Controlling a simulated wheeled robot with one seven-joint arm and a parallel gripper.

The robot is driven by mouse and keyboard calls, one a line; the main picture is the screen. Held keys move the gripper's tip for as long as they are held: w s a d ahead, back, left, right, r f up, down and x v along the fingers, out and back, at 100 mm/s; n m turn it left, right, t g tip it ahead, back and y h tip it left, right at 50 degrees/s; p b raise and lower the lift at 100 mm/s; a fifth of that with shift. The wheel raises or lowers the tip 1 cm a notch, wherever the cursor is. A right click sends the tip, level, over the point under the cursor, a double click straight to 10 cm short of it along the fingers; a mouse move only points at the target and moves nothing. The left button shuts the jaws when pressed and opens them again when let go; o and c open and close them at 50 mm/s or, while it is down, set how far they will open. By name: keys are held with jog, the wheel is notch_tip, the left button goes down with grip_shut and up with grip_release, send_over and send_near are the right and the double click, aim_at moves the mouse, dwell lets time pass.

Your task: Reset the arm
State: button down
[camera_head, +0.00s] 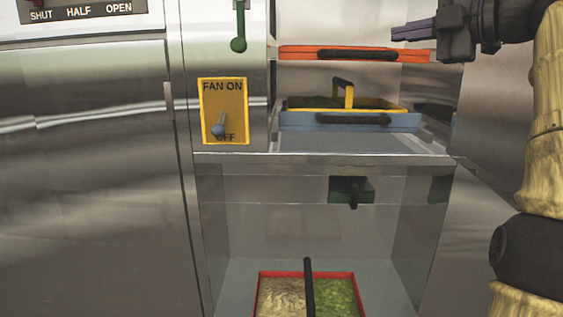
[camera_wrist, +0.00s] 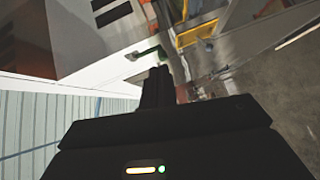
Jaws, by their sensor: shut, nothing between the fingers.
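My gripper (camera_head: 396,33) is at the upper right of the head view, its fingers pointing left in front of the machine's upper bay. The fingers are together and hold nothing. In the wrist view the closed fingers (camera_wrist: 158,74) point up at the middle, with the machine tilted beyond them. My arm, in yellowish covers with black joints, bends down the right side of the head view. The gripper appears apart from the trays, though the exact gap is hard to judge.
The upper bay holds an orange-red tray (camera_head: 300,52) and a blue tray (camera_head: 300,120) with a yellow handled frame (camera_head: 348,96). A red-rimmed bin (camera_head: 262,297) sits below. A yellow fan switch panel (camera_head: 237,92) and a green lever (camera_head: 239,44) stand left.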

jog(key=w+f+m+g+h+b, duration=0.1)
jog(key=w+f+m+h, duration=0.25)
jog(key=f+m, duration=0.7)
jog(key=w+f+m+g+h+b, duration=0.15)
jog(key=w+f+m, duration=0.35)
jog(key=f, duration=1)
jog(key=s+a+f+m+g+h, duration=0.1)
jog(key=s+a+f+m+h, duration=0.15)
jog(key=f, duration=0.65)
jog(key=s+a+f+m+g+h, duration=0.1)
jog(key=s+f+m+g, duration=0.2)
jog(key=f, duration=0.7)
jog(key=s+a+f+m+g+h, duration=0.1)
jog(key=s+f+m, duration=0.1)
jog(key=s+f, duration=0.8)
jog(key=s+a+f+m+g+h+b, duration=0.1)
jog(key=s+a+f+m+h, duration=0.1)
jog(key=s+f, duration=0.8)
jog(key=shift+s+f+g+b, duration=0.3)
jog(key=shift+s+f+g, duration=0.05)
jog(key=shift+s, duration=0.7)
